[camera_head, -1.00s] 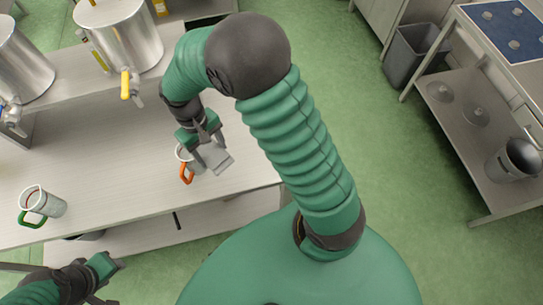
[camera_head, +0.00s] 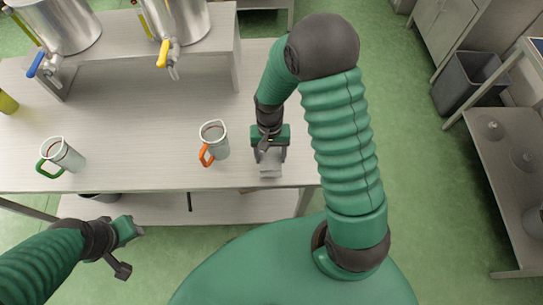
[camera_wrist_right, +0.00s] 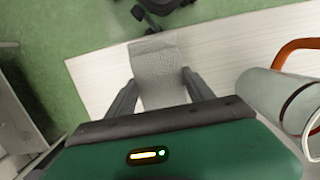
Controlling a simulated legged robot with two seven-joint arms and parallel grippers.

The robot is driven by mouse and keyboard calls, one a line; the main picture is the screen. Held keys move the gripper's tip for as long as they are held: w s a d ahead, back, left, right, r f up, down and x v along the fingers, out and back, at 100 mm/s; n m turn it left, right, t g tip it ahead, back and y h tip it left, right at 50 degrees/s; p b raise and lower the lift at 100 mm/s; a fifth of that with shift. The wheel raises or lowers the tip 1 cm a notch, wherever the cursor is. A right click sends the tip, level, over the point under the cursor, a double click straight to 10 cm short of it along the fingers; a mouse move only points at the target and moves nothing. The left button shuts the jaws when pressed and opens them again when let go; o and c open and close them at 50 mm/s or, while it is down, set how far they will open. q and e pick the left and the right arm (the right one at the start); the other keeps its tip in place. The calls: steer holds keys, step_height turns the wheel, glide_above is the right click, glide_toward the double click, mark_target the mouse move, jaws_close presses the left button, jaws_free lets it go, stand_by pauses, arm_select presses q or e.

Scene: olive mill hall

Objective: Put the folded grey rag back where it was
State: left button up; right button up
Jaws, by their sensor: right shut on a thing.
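The folded grey rag (camera_head: 271,170) is in my right gripper (camera_head: 269,158), near the front right part of the pale bench (camera_head: 140,125). In the right wrist view the rag (camera_wrist_right: 158,72) hangs out flat between the two fingers, which are shut on it. Whether it touches the bench is unclear.
A measuring jug with an orange handle (camera_head: 216,141) stands left of my right gripper. A green-handled jug (camera_head: 64,156) stands further left. Steel vats with a blue tap (camera_head: 38,64) and a yellow tap (camera_head: 165,52) stand on a raised shelf behind. Bench between jugs is clear.

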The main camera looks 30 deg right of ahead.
mark_target(271, 155)
steer(key=shift+w+d+f, duration=0.15)
steer(key=shift+d+f, duration=0.1)
steer(key=shift+d, duration=0.05)
steer(key=shift+a+f+p, duration=0.2)
steer(key=shift+f, duration=0.45)
steer(key=shift+a+f+p, duration=0.15)
steer(key=shift+f, duration=0.45)
steer(key=shift+a+f, duration=0.15)
steer(key=shift+f, duration=0.2)
steer(key=o, duration=1.3)
steer(key=shift+d, duration=0.35)
